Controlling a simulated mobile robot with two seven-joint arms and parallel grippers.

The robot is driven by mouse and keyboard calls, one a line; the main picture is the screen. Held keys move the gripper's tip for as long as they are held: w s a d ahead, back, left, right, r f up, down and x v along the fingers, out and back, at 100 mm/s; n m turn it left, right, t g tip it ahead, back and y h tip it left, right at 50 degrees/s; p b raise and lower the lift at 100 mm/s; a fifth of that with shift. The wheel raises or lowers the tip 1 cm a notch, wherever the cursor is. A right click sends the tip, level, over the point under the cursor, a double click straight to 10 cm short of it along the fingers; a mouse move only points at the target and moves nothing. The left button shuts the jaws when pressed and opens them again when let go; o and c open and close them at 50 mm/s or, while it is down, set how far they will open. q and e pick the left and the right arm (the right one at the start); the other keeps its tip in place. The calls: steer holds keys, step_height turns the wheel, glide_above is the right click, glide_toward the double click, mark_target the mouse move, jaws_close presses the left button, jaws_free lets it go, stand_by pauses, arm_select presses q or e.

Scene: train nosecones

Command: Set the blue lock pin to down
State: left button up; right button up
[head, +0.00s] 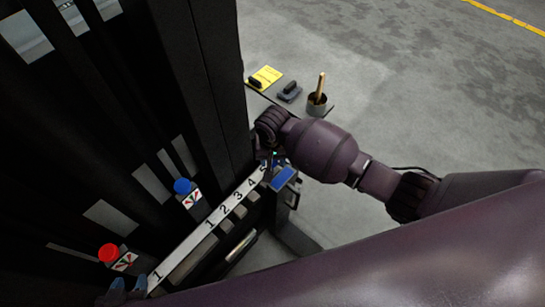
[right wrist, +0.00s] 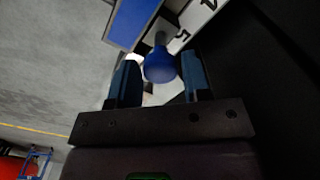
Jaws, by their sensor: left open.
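A blue round knob on a short stem (right wrist: 160,66), which looks like the lock pin, sits between the two fingers of my right gripper (right wrist: 160,80) in the right wrist view. The fingers flank it closely; whether they press on it I cannot tell. In the head view my right gripper (head: 271,160) is at the far end of a numbered white strip (head: 224,214), and hides that knob. Another blue knob (head: 182,186) with an arrow label stands on the black panel. My left gripper (head: 127,289) shows only its blue fingertips at the bottom left, open and empty.
A red knob (head: 108,253) with an arrow label is on the black panel near my left gripper. A blue plate (head: 284,177) is beside the right gripper.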

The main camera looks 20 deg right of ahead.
mark_target(273, 168)
jaws_close()
steer(key=shift+f, duration=1.75)
steer(key=shift+s, duration=0.1)
steer(key=shift+o, duration=1.8)
jaws_free()
steer(key=shift+r, duration=0.1)
